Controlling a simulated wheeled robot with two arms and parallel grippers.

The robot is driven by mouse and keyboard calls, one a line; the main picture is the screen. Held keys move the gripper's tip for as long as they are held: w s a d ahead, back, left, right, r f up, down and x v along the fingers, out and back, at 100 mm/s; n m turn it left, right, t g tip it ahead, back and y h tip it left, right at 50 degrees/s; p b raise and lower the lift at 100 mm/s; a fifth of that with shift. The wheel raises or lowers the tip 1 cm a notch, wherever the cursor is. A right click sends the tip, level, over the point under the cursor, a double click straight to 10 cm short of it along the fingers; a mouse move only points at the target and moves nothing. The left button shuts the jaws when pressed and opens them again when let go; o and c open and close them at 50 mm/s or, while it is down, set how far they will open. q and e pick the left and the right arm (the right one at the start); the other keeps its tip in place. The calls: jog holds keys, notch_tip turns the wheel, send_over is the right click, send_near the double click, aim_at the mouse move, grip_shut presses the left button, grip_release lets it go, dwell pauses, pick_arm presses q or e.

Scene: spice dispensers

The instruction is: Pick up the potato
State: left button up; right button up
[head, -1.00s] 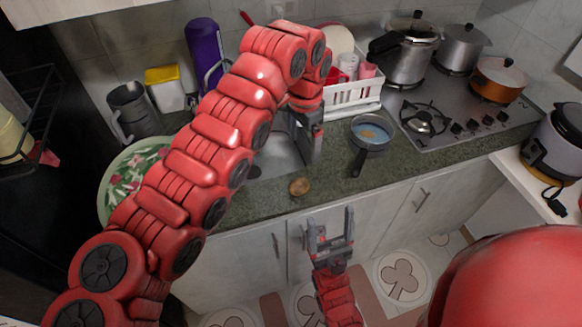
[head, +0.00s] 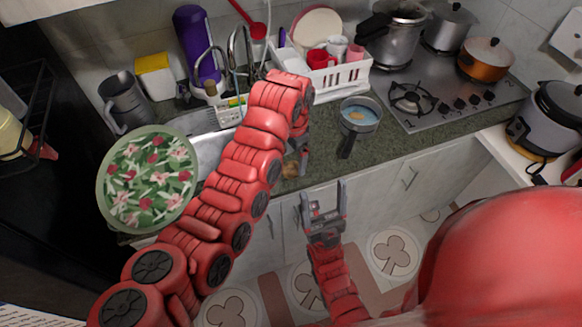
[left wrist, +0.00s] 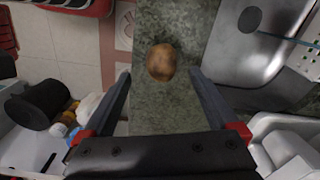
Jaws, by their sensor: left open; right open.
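The potato (head: 290,168) is small, brown and round. It lies on the green counter (head: 372,160) near its front edge, partly hidden behind my left gripper in the head view. In the left wrist view the potato (left wrist: 161,62) lies between and just beyond the open fingertips of my left gripper (left wrist: 160,75), on the counter strip beside the sink. My left gripper (head: 300,165) points down over the potato, open and not closed on it. My right gripper (head: 322,193) is open and empty, in front of the counter's edge.
A pan (head: 359,114) stands right of the potato. The steel sink (head: 210,150) lies to the left, with a floral plate (head: 147,180) further left. A white dish rack (head: 335,77) stands behind. The stove (head: 440,98) with pots is at the back right.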

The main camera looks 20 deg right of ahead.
aim_at(292, 166)
pick_arm(q)
jog(key=shift+f+p, duration=0.25)
jog(key=shift+p, duration=0.05)
notch_tip(292, 166, down, 3)
jog(key=shift+w+f+p, duration=0.1)
jog(key=shift+f+p, duration=0.1)
jog(key=shift+p, duration=0.9)
jog(key=shift+w+f, duration=0.15)
jog(key=shift+f, duration=0.65)
grip_shut()
jog(key=shift+r, duration=0.1)
